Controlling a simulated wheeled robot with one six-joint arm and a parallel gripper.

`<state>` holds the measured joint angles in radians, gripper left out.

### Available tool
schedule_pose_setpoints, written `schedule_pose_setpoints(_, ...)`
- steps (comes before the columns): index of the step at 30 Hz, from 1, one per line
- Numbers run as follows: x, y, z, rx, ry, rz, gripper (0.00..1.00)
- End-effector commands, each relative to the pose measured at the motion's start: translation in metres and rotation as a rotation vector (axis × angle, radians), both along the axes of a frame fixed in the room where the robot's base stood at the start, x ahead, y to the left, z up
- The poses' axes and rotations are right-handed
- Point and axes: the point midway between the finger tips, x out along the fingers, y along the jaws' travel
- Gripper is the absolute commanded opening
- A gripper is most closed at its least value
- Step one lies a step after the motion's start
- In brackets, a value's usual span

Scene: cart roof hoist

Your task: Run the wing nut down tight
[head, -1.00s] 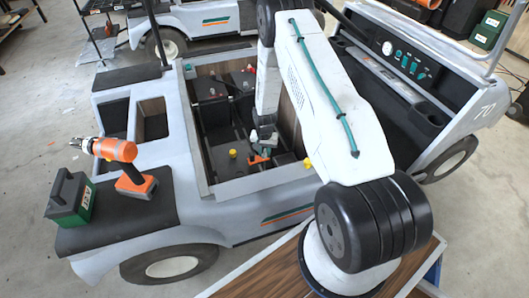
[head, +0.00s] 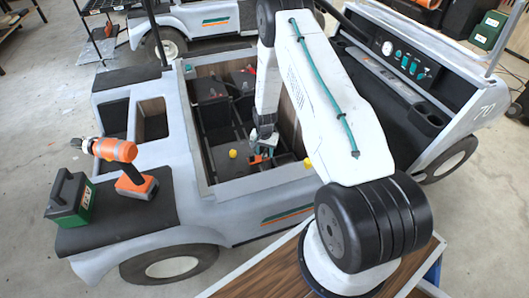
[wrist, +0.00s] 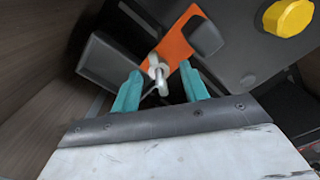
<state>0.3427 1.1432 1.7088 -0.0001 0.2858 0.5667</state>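The wing nut (wrist: 157,68) is a small pale metal piece on a shiny bent rod (wrist: 161,84), in front of an orange bracket (wrist: 182,38) in the wrist view. My gripper (wrist: 160,78) is open, with one teal finger on each side of the rod and gaps showing on both sides. In the head view my gripper (head: 264,146) points down inside the cart's open bay, just above the orange bracket (head: 258,158). The nut is too small and covered to make out there. How far it is threaded down cannot be told.
A yellow cap (wrist: 288,17) lies to the upper right in the wrist view. The bay wall (head: 197,150) surrounds my gripper, and dark batteries (head: 210,112) stand behind it. An orange drill (head: 134,181) and a green case (head: 70,200) stand on the cart's left deck.

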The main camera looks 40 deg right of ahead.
Motion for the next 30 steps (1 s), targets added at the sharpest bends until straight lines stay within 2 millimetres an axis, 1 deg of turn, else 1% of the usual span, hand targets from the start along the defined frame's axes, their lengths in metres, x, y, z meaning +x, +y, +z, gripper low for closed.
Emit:
schedule_pose_setpoints(5,-0.001,0.001,-0.001,0.001,0.002,0.001,0.44)
schedule_pose_setpoints(8,-0.001,0.001,0.003,0.001,0.002,0.001,0.44)
schedule_pose_setpoints(11,0.000,0.001,0.016,0.000,0.000,0.001,0.44)
schedule_pose_setpoints(18,0.000,0.000,0.057,0.000,0.000,0.001,0.44)
schedule_pose_setpoints(21,0.000,0.000,0.069,0.000,0.000,0.000,0.44)
schedule_pose_setpoints(24,-0.001,0.000,0.076,0.001,0.001,0.000,0.44)
schedule_pose_setpoints(30,-0.001,0.000,0.077,0.001,0.002,0.000,0.44)
